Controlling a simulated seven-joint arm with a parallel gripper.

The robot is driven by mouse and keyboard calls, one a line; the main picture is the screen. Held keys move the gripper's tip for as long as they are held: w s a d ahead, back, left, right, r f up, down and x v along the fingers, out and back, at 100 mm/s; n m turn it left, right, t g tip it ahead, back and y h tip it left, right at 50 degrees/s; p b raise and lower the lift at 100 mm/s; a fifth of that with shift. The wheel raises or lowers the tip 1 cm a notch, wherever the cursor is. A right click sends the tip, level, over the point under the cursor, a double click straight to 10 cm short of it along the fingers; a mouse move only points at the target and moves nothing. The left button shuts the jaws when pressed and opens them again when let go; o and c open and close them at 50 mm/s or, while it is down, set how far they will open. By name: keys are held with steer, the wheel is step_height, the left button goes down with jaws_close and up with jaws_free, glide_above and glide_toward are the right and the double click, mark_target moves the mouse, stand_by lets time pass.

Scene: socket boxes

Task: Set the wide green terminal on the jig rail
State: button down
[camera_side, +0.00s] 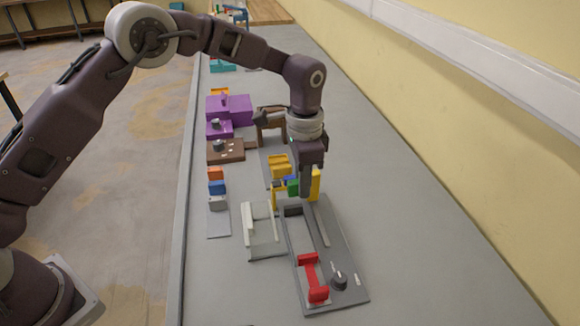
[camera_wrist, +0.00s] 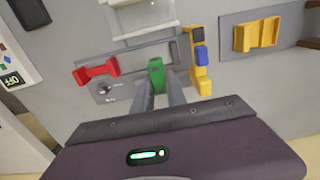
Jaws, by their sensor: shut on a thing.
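The green terminal (camera_side: 293,187) is in my gripper (camera_side: 305,192), near the far end of the grey jig (camera_side: 347,268). In the wrist view the green terminal (camera_wrist: 155,72) shows upright between the two fingertips of my gripper (camera_wrist: 161,93), which is shut on it. The jig has a long slot, a grey bar (camera_side: 321,224) beside it, a red clamp-like piece (camera_side: 312,280) and a dark knob (camera_side: 339,281). The terminal appears over the jig in the wrist view; whether it touches anything there I cannot tell. My finger partly hides it in the side view.
Yellow and blue blocks (camera_wrist: 202,58) stand right beside the jig's far end, close to my fingers. A pale bracket (camera_side: 262,240) lies left of the jig. A yellow holder (camera_wrist: 257,35), brown and purple boxes (camera_side: 231,108) stand farther back. The bench right of the jig is clear.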

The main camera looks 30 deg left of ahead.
mark_target(300, 223)
step_height(300, 223, down, 10)
steer(key=shift+f, duration=0.1)
stand_by(0.4)
steer(key=shift+f, duration=0.1)
stand_by(0.9)
steer(key=c, duration=1.3)
jaws_free()
steer(key=shift+a, duration=0.1)
steer(key=shift+o, duration=0.2)
steer(key=shift+o, duration=1)
steer(key=shift+w+a, duration=0.1)
steer(key=shift+c, duration=0.3)
